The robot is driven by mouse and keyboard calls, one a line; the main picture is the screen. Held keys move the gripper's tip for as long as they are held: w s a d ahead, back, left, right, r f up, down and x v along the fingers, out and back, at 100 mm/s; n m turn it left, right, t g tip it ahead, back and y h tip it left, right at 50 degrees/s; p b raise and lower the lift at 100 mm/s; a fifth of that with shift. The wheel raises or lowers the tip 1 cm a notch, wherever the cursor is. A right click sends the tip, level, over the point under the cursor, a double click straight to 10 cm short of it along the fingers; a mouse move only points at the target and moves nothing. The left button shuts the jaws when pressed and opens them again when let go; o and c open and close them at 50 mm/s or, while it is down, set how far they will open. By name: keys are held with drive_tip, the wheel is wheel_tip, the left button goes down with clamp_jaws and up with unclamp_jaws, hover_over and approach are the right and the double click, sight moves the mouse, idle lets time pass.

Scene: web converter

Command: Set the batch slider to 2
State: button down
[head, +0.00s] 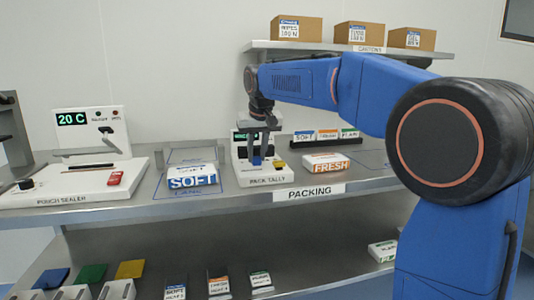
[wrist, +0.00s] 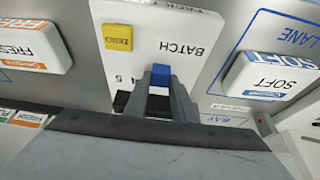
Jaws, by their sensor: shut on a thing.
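The pack tally unit (head: 264,178) is a white box on the bench with a small display at its back, partly covered by my arm. Its batch slider has a blue knob (head: 256,161), which also shows in the wrist view (wrist: 161,73). My gripper (head: 260,145) reaches down from above and is shut on this knob; its fingertips also show in the wrist view (wrist: 160,88). The BATCH label (wrist: 180,47) is seen upside down. Only part of the number scale shows beside the knob, so its setting cannot be read.
A yellow ZERO button (wrist: 118,38) is close to the knob. A SOFT pack (head: 193,178) lies left of the unit and a FRESH pack (head: 326,163) lies right. The pouch sealer (head: 85,182) stands further left. A shelf with cartons (head: 359,36) hangs above.

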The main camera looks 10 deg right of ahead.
drive_tip(key=shift+a, duration=0.7)
drive_tip(key=c, duration=1.5)
unclamp_jaws()
drive_tip(key=v, duration=1.7)
drive_tip(key=shift+s+r, duration=0.1)
drive_tip(key=shift+r, duration=0.05)
drive_tip(key=shift+s, duration=0.1)
